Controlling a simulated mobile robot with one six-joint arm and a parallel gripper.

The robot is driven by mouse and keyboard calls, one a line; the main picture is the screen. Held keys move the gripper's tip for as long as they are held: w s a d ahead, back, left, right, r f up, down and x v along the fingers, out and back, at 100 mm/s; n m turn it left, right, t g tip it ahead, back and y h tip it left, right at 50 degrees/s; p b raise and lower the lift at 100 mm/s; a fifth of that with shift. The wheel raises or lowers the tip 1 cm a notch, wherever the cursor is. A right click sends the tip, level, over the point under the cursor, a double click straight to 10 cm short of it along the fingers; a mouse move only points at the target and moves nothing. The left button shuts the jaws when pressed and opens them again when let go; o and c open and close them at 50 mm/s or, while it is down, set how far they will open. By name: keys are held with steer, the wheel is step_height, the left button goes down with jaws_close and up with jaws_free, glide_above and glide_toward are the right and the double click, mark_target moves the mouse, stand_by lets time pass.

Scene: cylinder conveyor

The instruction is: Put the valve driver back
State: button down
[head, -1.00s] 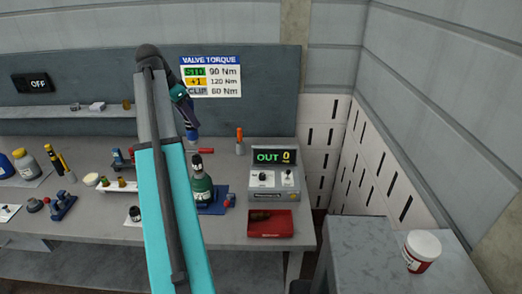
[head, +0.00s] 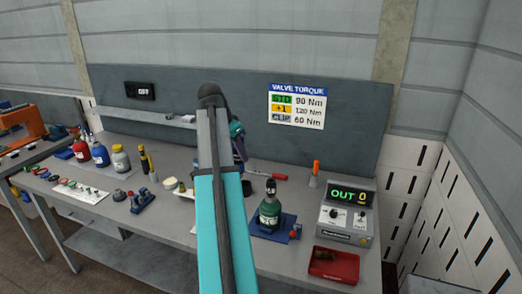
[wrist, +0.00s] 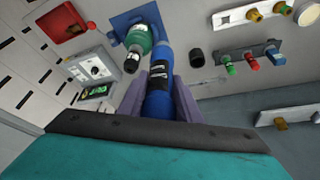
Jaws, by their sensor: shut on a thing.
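My gripper (wrist: 161,88) is shut around a slim blue tool (wrist: 158,62) with a dark band, which I take to be the valve driver. It shows lengthwise in the wrist view, pointing away from my palm, and its far end overlaps the green bottle's blue stand in the picture. I cannot tell whether they touch. In the head view my gripper (head: 240,148) is mostly hidden behind my arm, and the held tool is not clearly seen there. The green bottle (head: 270,212) stands upright on its blue stand (head: 288,222), right of my arm.
An orange-handled tool (head: 316,168) stands in a small holder. Several bottles and fittings crowd the left bench.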

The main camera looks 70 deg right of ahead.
steer(key=w+a+f+n+t+b, duration=0.2)
steer(key=w+a+f+n, duration=0.2)
steer(key=w+a, duration=0.45)
steer(key=w+a+f+n+t+b, duration=0.1)
steer(key=w+a+f+n+b, duration=0.2)
steer(key=w+a, duration=0.6)
steer(key=w+a+f+n+t+b, duration=0.1)
steer(key=w+a+f+n+t, duration=0.1)
steer(key=w+a+f+n, duration=0.65)
steer(key=w+a+f+n+y+b, duration=0.1)
steer(key=a+n, duration=0.1)
steer(key=a, duration=1)
steer(key=w+a+f+n+t+y+b, duration=0.1)
steer(key=a+n+b, duration=0.1)
steer(key=a, duration=0.9)
steer(key=w+a+f+n+y+b, duration=0.1)
steer(key=w+a+n+y+b, duration=0.1)
steer(key=a, duration=1)
steer(key=shift+a+f+n, duration=0.35)
steer(key=shift+f+n, duration=0.05)
steer(key=shift+n, duration=0.15)
